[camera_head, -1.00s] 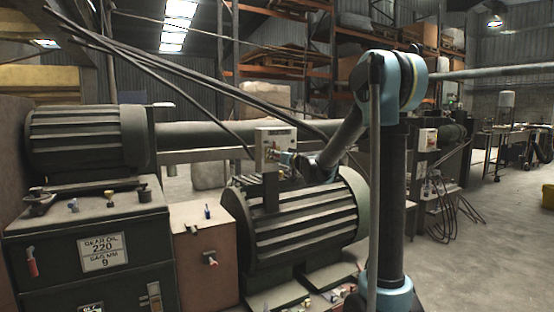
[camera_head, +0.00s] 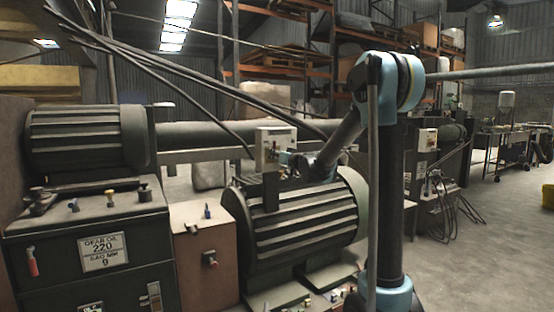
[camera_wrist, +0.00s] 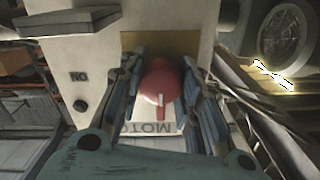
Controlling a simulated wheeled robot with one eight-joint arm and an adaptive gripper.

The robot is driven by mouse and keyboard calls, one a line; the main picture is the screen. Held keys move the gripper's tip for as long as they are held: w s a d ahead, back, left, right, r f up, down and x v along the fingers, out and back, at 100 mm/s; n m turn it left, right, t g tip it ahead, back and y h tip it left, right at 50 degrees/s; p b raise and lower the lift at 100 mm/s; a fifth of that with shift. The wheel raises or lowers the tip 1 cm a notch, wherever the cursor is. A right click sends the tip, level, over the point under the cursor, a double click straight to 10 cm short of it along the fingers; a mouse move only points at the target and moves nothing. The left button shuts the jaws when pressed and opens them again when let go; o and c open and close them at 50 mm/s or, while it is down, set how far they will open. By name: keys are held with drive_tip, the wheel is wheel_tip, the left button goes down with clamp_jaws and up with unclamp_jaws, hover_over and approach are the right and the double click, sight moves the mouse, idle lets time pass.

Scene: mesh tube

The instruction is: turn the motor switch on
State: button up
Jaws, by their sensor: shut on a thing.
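The motor switch is a red rounded knob (camera_wrist: 160,84) on a brass-coloured plate, between my fingers in the wrist view. Its cream-white box (camera_wrist: 70,52) carries upside-down lettering, with part of the word MOTOR below the knob. In the head view the switch box (camera_head: 276,148) stands above the large finned motor (camera_head: 300,215). My gripper (camera_wrist: 160,90) is shut on the red knob, one finger on each side. In the head view my gripper (camera_head: 288,163) reaches the right side of the box, and the knob is hard to make out there.
A dark machine cabinet (camera_head: 85,245) with a gear oil label stands at the left, next to a brown box (camera_head: 203,260). Dark cables cross above the motor. Open concrete floor (camera_head: 490,240) lies to the right.

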drive_tip(key=shift+d, duration=0.1)
drive_tip(key=m, duration=0.5)
drive_tip(key=shift+w+d, duration=0.1)
drive_tip(key=m, duration=0.4)
drive_tip(key=shift+f+m, duration=0.1)
drive_tip(key=shift+m, duration=0.2)
drive_tip(key=m, duration=0.4)
drive_tip(key=shift+d+f, duration=0.1)
drive_tip(key=shift+f+m, duration=0.1)
drive_tip(key=shift+m, duration=1.9)
drive_tip(key=o, duration=1)
drive_tip(key=shift+o, duration=0.2)
